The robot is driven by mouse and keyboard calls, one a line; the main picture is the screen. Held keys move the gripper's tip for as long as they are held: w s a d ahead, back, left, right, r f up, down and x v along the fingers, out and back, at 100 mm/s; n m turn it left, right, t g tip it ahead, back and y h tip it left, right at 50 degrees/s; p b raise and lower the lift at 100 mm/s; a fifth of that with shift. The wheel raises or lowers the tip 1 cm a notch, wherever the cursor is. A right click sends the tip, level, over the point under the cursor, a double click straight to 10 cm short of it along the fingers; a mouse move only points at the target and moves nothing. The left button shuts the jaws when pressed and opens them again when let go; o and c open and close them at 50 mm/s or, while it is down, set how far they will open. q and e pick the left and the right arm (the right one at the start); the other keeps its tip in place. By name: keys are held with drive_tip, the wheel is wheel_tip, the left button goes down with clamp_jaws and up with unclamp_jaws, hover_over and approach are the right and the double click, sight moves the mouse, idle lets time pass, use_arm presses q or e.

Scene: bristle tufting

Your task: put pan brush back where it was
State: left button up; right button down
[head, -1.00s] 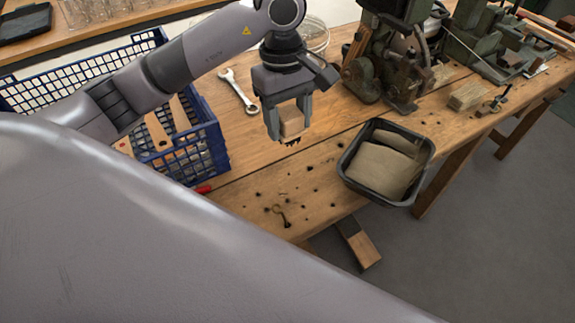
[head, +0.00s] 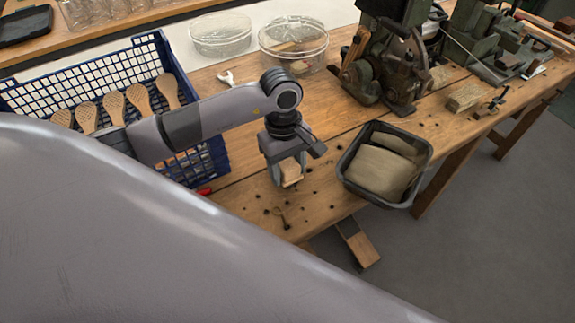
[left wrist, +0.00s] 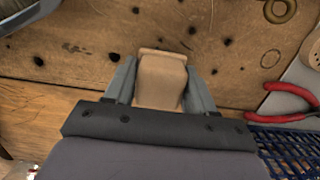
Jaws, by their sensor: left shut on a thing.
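My left gripper (head: 288,178) is shut on the pan brush (head: 291,170), a small light wooden block, low over the workbench near its front edge. In the left wrist view the brush (left wrist: 161,80) sits between the two grey fingers. I cannot tell whether it touches the bench, and its underside is hidden there. My right gripper is not in view.
A blue crate (head: 95,68) with several wooden brushes stands at the left. A black tub (head: 346,172) with a cloth-like bundle sits right of the gripper. Red pliers (left wrist: 285,92) lie near the crate. A green machine (head: 395,60) stands behind.

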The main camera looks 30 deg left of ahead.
use_arm(q)
drive_tip(key=shift+f, duration=0.15)
drive_tip(key=o, duration=0.9)
drive_tip(key=shift+o, duration=0.2)
drive_tip(key=shift+r, duration=0.45)
wheel_tip(320, 180, up, 11)
drive_tip(key=a+b, duration=0.1)
drive_tip(key=shift+w+a+r, duration=0.15)
drive_tip(key=shift+w+r, duration=0.05)
drive_tip(key=shift+w, duration=0.15)
